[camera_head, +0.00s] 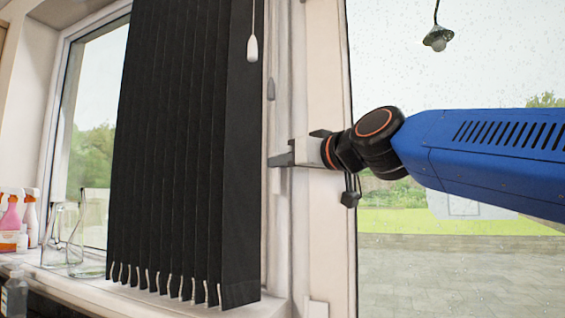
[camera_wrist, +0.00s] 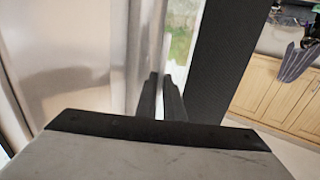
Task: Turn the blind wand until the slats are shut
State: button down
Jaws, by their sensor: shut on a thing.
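The blind's black vertical slats (camera_head: 180,150) hang in front of the window in the head view. They stand angled and overlap from this side, with separate lower ends; no daylight shows between them. A dark slat (camera_wrist: 222,65) also shows right of my fingers in the wrist view. My gripper (camera_head: 280,160) is at the right edge of the blind, by the white window frame, its fingers pointing left. In the wrist view the fingers (camera_wrist: 162,98) are close together, shut on what appears to be the thin blind wand. The wand is hard to make out against the pale frame.
A white cord pull (camera_head: 252,48) hangs before the slats, and a grey pull (camera_head: 271,89) hangs above my gripper. Glass flasks (camera_head: 62,235) and spray bottles (camera_head: 10,220) stand at the left. Wooden cabinets (camera_wrist: 280,98) show at the right in the wrist view.

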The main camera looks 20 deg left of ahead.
dwell(0.4)
jog(key=c, duration=1.9)
grip_release()
jog(key=shift+o, duration=0.2)
jog(key=v, duration=1.7)
jog(key=shift+s, duration=0.2)
jog(key=shift+c, duration=0.4)
